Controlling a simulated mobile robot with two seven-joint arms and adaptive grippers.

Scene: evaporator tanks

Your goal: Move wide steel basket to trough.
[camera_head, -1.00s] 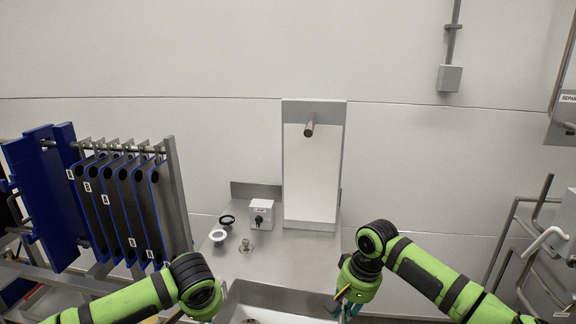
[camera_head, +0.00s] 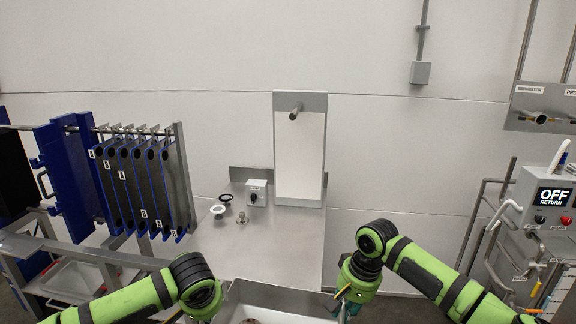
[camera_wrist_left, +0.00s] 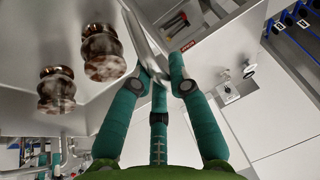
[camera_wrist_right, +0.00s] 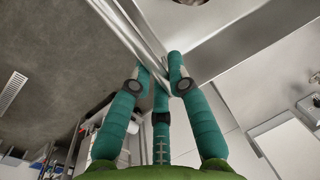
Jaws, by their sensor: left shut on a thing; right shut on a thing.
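The wide steel basket (camera_head: 285,291) is a shallow open steel box at the bottom of the head view, held between my two grippers. Its lower part is cut off by the frame. Two brown-spotted steel fittings (camera_wrist_left: 102,52) lie inside it in the left wrist view. My left gripper (camera_wrist_left: 160,80) is shut on its rim at one side; in the head view the arm mostly hides this gripper. My right gripper (camera_wrist_right: 160,80) is shut on the rim at the other side and shows in the head view too (camera_head: 346,300). I cannot single out the trough.
A steel counter (camera_head: 285,245) lies beyond the basket, with a small switch box (camera_head: 256,192), rings and a fitting. A blue plate stack (camera_head: 140,185) stands at left. Pipe racks and a control box reading OFF RETURN (camera_head: 548,200) stand at right.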

